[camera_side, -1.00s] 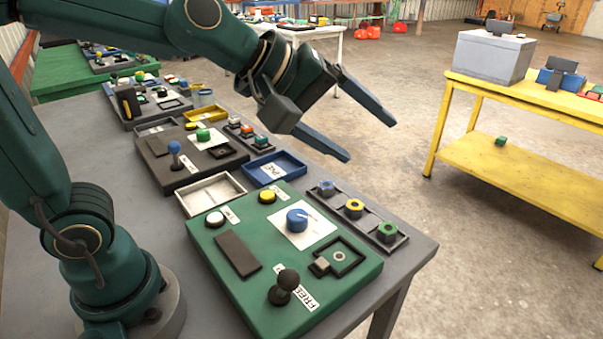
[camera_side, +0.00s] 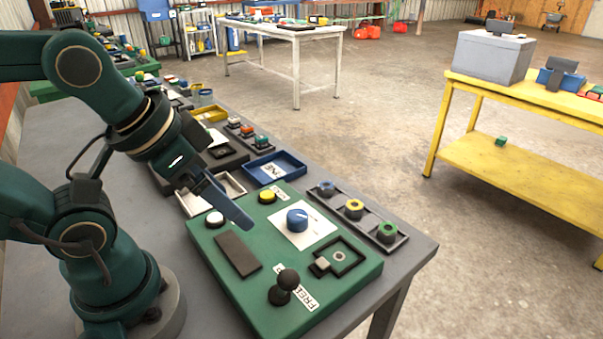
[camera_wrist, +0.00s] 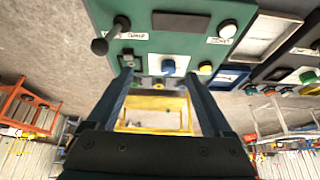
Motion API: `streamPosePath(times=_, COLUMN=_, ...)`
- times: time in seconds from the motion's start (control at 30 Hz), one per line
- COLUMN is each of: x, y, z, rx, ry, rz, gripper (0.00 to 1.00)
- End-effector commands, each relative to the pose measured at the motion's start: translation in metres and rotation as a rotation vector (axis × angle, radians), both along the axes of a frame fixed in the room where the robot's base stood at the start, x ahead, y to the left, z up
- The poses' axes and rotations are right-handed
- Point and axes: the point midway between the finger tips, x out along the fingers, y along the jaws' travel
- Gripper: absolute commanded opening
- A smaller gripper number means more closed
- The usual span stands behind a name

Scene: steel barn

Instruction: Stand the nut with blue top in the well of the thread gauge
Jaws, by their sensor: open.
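The nut with blue top (camera_side: 326,188) sits at the far end of a dark rack (camera_side: 372,222), beside a yellow-topped nut (camera_side: 354,206) and a green-topped nut (camera_side: 387,231). The green box (camera_side: 230,285), seemingly the thread gauge, has a dark square-framed well (camera_side: 345,268) near its right corner, with a small round grey feature inside and a grey block at its edge. My gripper (camera_side: 243,220) is above the box's left part, apart from the nuts. In the wrist view my gripper (camera_wrist: 158,75) is open, with nothing between its fingers.
The table edge is just right of the rack.

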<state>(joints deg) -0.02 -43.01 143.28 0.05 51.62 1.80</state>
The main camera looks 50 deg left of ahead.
Motion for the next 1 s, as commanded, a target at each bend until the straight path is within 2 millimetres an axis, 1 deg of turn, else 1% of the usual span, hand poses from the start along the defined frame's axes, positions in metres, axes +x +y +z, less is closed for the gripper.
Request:
streamPosePath(times=0.1, x=0.002, y=0.001, z=0.002, rx=0.075, ry=-0.009, rz=-0.128, gripper=0.85)
streamPosePath(times=0.17, x=0.008, y=0.003, z=0.011, rx=0.150, ry=-0.040, rz=-0.236, gripper=0.85)
streamPosePath(times=0.27, x=0.026, y=0.008, z=0.029, rx=0.307, ry=-0.069, rz=-0.449, gripper=0.85)
streamPosePath(times=0.37, x=0.048, y=0.014, z=0.044, rx=0.473, ry=-0.064, rz=-0.671, gripper=0.85)
streamPosePath(times=0.43, x=0.067, y=0.019, z=0.052, rx=0.588, ry=-0.047, rz=-0.827, gripper=0.85)
streamPosePath(times=0.5, x=0.087, y=0.024, z=0.057, rx=0.699, ry=-0.021, rz=-0.986, gripper=0.85)
streamPosePath(times=0.57, x=0.105, y=0.029, z=0.060, rx=0.790, ry=0.009, rz=-1.121, gripper=0.85)
streamPosePath(times=0.6, x=0.117, y=0.032, z=0.060, rx=0.844, ry=0.028, rz=-1.207, gripper=0.85)
streamPosePath(times=0.77, x=0.164, y=0.043, z=0.051, rx=1.020, ry=0.122, rz=-1.522, gripper=0.85)
streamPosePath(times=0.8, x=0.175, y=0.046, z=0.047, rx=1.054, ry=0.147, rz=-1.594, gripper=0.85)
streamPosePath(times=0.87, x=0.191, y=0.050, z=0.038, rx=1.097, ry=0.183, rz=-1.699, gripper=0.85)
streamPosePath(times=0.97, x=0.216, y=0.057, z=0.019, rx=1.148, ry=0.244, rz=-1.862, gripper=0.85)
streamPosePath(times=1.0, x=0.224, y=0.060, z=0.009, rx=1.160, ry=0.267, rz=-1.919, gripper=0.85)
